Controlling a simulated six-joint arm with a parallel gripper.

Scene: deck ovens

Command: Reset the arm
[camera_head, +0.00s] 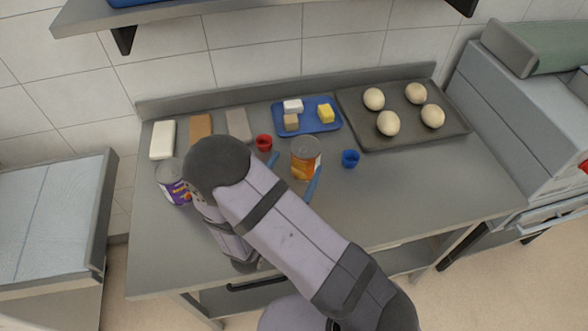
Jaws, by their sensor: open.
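My arm reaches in from the lower right, bends at a dark joint over the counter's left half and folds back down toward its front edge. Two blue fingers of my gripper (295,167) show past the arm, spread apart; the gripper's body is hidden behind the arm. An orange-labelled can (306,158) stands upright at the fingers, one finger on either side in the picture. I cannot tell whether they touch it.
A purple-labelled can (172,182) stands left of my arm's bend. Red (264,143) and blue (350,158) cups, a blue tray (333,127) of small blocks and a dark tray (459,128) of dough balls lie behind. The counter's right front (420,190) is clear.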

